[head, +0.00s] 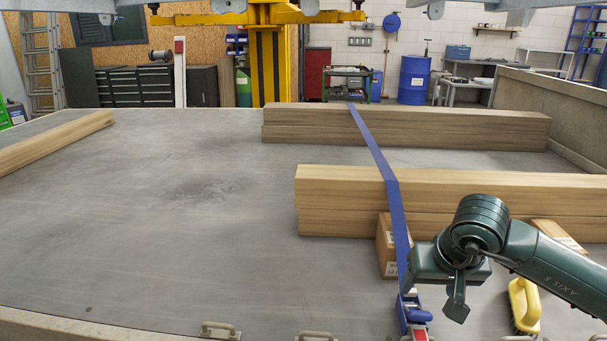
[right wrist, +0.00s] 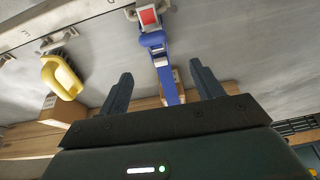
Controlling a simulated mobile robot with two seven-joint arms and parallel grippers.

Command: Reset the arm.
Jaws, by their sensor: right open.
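My right arm comes in from the right in the head view. Its gripper (head: 432,292) is open and points down near the front edge of the trailer bed (head: 180,230). In the right wrist view the two fingers of the gripper (right wrist: 161,76) are apart, and a blue strap (right wrist: 163,78) shows between them, with no visible grip on it. The strap's ratchet (right wrist: 149,17), blue with a red part, lies beyond the fingertips. In the head view the ratchet (head: 414,312) is just left of the gripper. My left gripper is not in view.
The strap (head: 372,150) runs over two timber stacks (head: 450,185) (head: 430,120). A carton (head: 384,250) stands by the near stack. A yellow-handled brush (head: 524,303) lies right of the gripper. A side wall (head: 550,110) bounds the right. The bed's left middle is clear.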

